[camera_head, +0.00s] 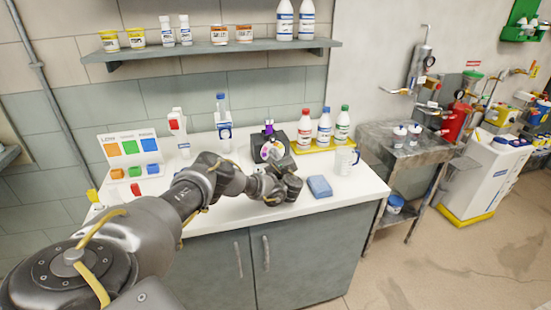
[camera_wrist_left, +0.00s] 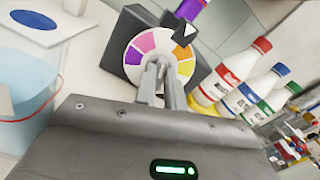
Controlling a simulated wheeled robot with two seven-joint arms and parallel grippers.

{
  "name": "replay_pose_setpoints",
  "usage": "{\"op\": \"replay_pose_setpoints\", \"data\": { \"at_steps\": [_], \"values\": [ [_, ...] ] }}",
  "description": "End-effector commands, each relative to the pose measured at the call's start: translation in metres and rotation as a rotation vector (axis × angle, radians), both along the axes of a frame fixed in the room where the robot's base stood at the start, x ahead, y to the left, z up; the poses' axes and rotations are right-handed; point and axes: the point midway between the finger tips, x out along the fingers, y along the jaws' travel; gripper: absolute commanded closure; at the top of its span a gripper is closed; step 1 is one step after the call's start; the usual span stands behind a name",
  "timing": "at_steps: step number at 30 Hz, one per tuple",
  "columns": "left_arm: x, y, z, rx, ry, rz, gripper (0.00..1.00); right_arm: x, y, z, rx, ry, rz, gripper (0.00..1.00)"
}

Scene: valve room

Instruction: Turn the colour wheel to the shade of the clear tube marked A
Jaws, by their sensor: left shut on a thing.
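No mark A is readable. My left gripper (camera_wrist_left: 163,66) is shut at the wheel's centre, its fingers hiding the hub. In the head view the wheel (camera_head: 270,151) is partly hidden by my left arm. My right gripper is not in view.
Bottles with red, blue and green caps (camera_head: 325,127) stand on a yellow tray right of the block.

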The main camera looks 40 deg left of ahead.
Motion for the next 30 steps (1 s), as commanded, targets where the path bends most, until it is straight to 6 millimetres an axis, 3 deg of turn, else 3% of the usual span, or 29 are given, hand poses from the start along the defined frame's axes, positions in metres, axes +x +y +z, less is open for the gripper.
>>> {"op": "replay_pose_setpoints", "data": {
  "at_steps": [15,30],
  "values": [
    [0.001,-0.001,0.004,0.175,0.251,-0.001,1.00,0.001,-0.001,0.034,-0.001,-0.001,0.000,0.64],
    [0.002,-0.002,0.001,0.328,0.473,0.000,1.00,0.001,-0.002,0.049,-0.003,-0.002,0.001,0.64]
  ]
}}
